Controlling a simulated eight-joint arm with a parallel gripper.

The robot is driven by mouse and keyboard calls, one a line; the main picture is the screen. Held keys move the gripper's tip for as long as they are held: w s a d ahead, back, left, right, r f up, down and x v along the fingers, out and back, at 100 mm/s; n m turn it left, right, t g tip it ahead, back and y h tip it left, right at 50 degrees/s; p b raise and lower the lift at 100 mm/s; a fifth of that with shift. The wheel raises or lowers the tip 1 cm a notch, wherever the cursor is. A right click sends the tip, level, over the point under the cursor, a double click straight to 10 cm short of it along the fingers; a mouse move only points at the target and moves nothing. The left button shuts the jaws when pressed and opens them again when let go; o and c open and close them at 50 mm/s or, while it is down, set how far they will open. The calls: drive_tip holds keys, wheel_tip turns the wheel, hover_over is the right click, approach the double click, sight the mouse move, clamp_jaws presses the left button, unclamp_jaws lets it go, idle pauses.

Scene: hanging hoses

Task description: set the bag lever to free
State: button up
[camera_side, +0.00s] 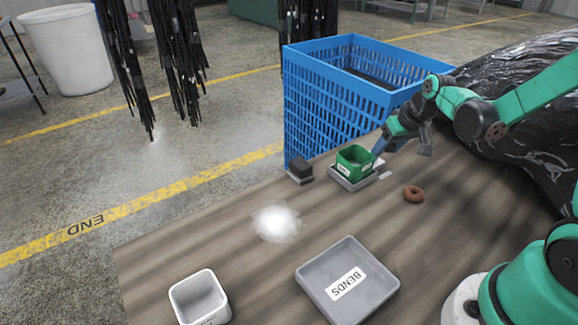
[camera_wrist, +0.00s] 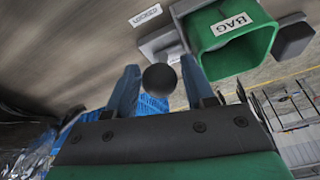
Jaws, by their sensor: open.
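The green bag bin (camera_side: 354,158) stands on a grey base (camera_side: 343,184) near the blue crate; its BAG label (camera_wrist: 231,24) shows in the wrist view. A round black knob (camera_wrist: 159,80), which looks like the lever's end, appears between my fingers in the wrist view. The lever's shaft is hidden, and I cannot tell its setting. My gripper (camera_wrist: 160,68) is open, one finger on each side of the knob in the picture; contact is not clear. A small white label (camera_wrist: 145,15) lies beside the base, its word unreadable. In the side view my gripper (camera_side: 388,143) is right of the bin.
A black block (camera_side: 300,170) stands left of the bin. A brown ring (camera_side: 413,193) lies to its right. The blue crate (camera_side: 330,110) stands behind. A grey BENDS tray (camera_side: 312,272) and a white bin (camera_side: 199,297) are at the front. Dark hoses (camera_side: 180,60) hang at the back.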

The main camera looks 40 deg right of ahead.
clamp_jaws()
idle(1.4)
